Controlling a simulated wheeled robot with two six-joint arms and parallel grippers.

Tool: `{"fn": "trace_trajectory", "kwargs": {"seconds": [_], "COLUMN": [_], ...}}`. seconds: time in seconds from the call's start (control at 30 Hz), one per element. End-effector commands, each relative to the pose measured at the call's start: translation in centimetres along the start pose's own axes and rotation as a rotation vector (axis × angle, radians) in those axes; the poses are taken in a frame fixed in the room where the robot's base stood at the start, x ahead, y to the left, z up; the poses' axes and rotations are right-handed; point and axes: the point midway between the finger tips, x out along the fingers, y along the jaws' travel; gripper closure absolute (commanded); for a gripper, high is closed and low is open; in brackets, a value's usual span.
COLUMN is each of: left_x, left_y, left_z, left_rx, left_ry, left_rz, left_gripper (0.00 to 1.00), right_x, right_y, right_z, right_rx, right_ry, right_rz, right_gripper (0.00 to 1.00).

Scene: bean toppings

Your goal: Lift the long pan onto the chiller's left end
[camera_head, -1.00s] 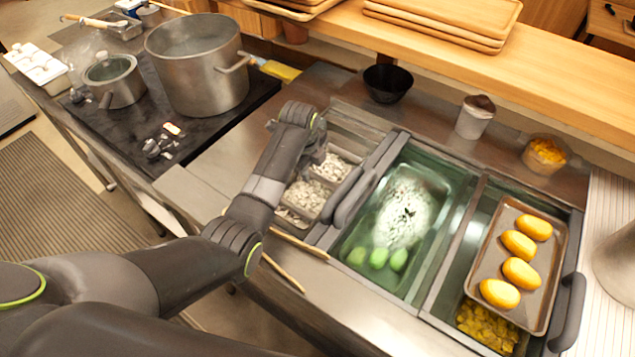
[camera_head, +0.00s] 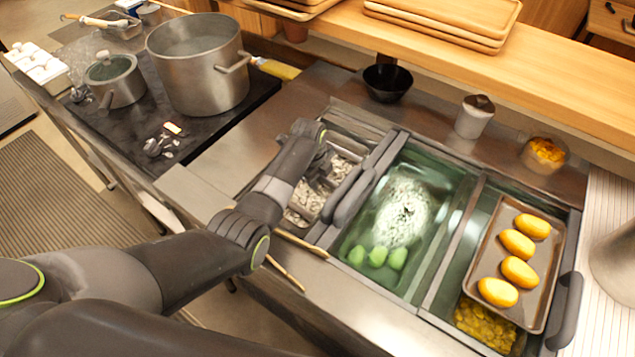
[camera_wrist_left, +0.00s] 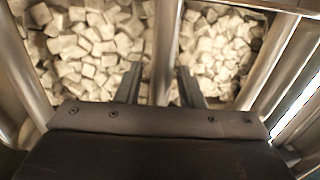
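Steel pan sections with pale cubes (camera_head: 304,203) lie at the left end of the chiller (camera_head: 452,240); I take these as the long pan, though I cannot tell its full outline. My left gripper (camera_wrist_left: 160,88) hangs over them, its fingers apart. In the left wrist view, a metal bar (camera_wrist_left: 166,45) runs between two cube-filled sections, in line with the gap between the fingers. I cannot tell whether the fingers touch it. In the head view, my left arm hides part of the pan and the fingertips. My right gripper is not in view.
Right of the pan are a green-tinted bin (camera_head: 400,210) and a tray of yellow items (camera_head: 545,262). Thin wooden sticks (camera_head: 285,272) lie at the front edge. A large pot (camera_head: 198,75) stands left.

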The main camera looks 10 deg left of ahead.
Motion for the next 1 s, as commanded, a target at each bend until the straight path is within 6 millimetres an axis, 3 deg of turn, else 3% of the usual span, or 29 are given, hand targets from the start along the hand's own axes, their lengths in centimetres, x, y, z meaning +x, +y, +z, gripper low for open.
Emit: {"fn": "trace_trajectory", "kwargs": {"seconds": [0.03,0.27,1.0], "left_x": [-0.01,-0.02,-0.02], "left_y": [0.0,0.0,0.02], "left_z": [0.02,0.02,0.04], "left_rx": [0.0,0.0,0.0], "left_ry": [0.0,0.0,-0.001], "left_rz": [0.0,0.0,0.0], "left_gripper": [0.72,1.0,1.0], "right_x": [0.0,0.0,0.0], "right_y": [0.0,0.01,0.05], "right_z": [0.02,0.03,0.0], "right_rx": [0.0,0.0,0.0], "right_ry": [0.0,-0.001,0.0], "right_rz": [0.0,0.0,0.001], "right_gripper": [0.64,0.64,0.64]}}
